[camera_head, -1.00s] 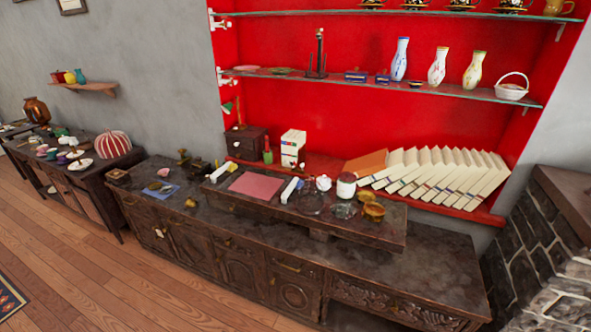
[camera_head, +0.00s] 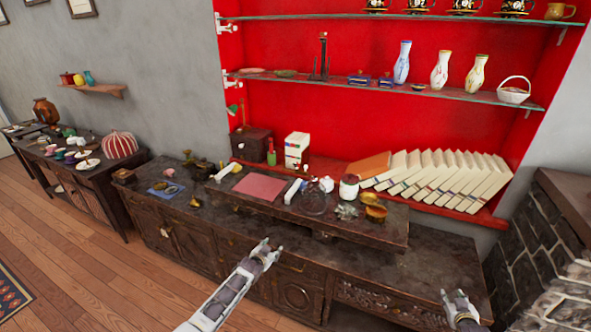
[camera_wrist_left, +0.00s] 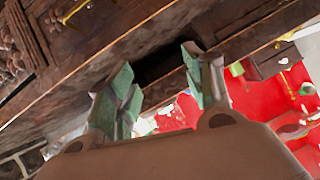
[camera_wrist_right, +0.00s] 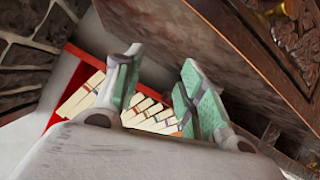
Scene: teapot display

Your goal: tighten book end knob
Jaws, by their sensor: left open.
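A row of leaning cream books (camera_head: 440,178) lies on the red lower shelf at the right, with an orange-brown book (camera_head: 370,165) at its left end. I cannot pick out a book end or its knob for certain at this size. The books also show beyond my right fingers in the right wrist view (camera_wrist_right: 85,95). My left gripper (camera_head: 268,250) is open and empty in front of the cabinet's front edge. Its fingers stand apart in the left wrist view (camera_wrist_left: 160,82). My right gripper (camera_head: 459,298) is open and empty near the cabinet's right end, away from the books.
A dark carved cabinet (camera_head: 420,275) carries a raised dark board with a pink mat (camera_head: 260,187), a white jar (camera_head: 348,188) and small dishes. A white box (camera_head: 297,147) stands on the red shelf. Glass shelves with vases hang above. A stone structure (camera_head: 550,240) bounds the right.

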